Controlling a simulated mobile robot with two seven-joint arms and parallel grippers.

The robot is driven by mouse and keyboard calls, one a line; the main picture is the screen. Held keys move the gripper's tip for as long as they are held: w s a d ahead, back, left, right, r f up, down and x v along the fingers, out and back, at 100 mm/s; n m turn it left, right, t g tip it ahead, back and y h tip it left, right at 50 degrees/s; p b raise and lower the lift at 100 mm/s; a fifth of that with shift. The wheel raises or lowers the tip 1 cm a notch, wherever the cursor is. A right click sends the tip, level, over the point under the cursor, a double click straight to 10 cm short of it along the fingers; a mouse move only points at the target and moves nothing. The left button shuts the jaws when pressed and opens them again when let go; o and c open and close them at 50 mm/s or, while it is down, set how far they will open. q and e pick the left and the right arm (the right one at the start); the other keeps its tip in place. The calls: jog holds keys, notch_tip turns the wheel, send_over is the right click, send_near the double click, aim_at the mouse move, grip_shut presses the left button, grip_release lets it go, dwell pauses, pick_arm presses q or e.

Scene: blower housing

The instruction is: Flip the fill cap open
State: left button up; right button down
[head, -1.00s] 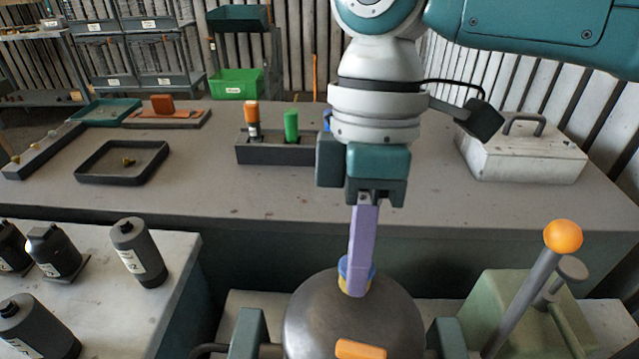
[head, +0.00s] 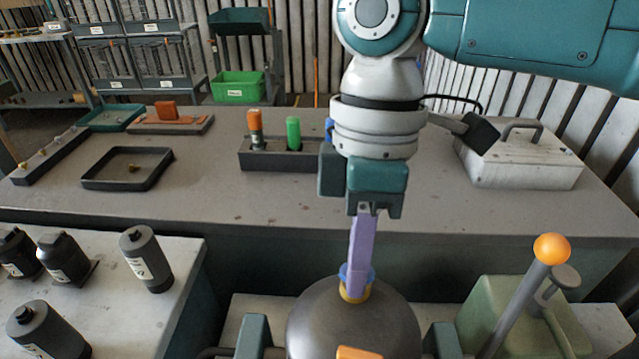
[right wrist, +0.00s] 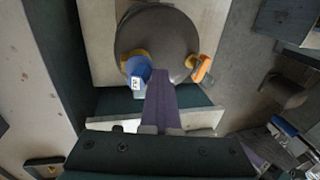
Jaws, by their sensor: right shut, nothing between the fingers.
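The fill cap is a blue cap (head: 344,272) on a yellow neck (head: 352,294) at the top of the dark rounded housing (head: 322,322). In the right wrist view the blue cap (right wrist: 139,68) bears a small white label and overlaps the yellow neck (right wrist: 127,57). My right gripper (head: 356,284) has long purple fingers, shut and empty, pointing down in front of the cap. They hide part of it. In the right wrist view their tips (right wrist: 160,76) are beside the blue cap; contact is unclear. I cannot tell how far the cap is tilted. My left gripper is not in view.
An orange handle (head: 358,353) is on the housing's near side, also in the right wrist view (right wrist: 203,68). A green lever box (head: 482,310) with an orange knob (head: 552,249) stands right. Dark bottles (head: 146,260) stand left. The workbench (head: 230,205) lies behind.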

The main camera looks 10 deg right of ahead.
pick_arm(q)
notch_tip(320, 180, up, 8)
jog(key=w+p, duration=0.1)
jog(key=p, duration=0.6)
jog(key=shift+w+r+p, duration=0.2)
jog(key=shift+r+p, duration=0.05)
jog(key=shift+p, duration=0.05)
pick_arm(e)
jog(key=w+d+r+t+h, duration=0.1)
jog(key=w+r+t, duration=0.1)
jog(key=w+r, duration=0.2)
notch_tip(320, 180, up, 3)
jog(key=shift+d+f, duration=0.1)
jog(key=shift+d, duration=0.15)
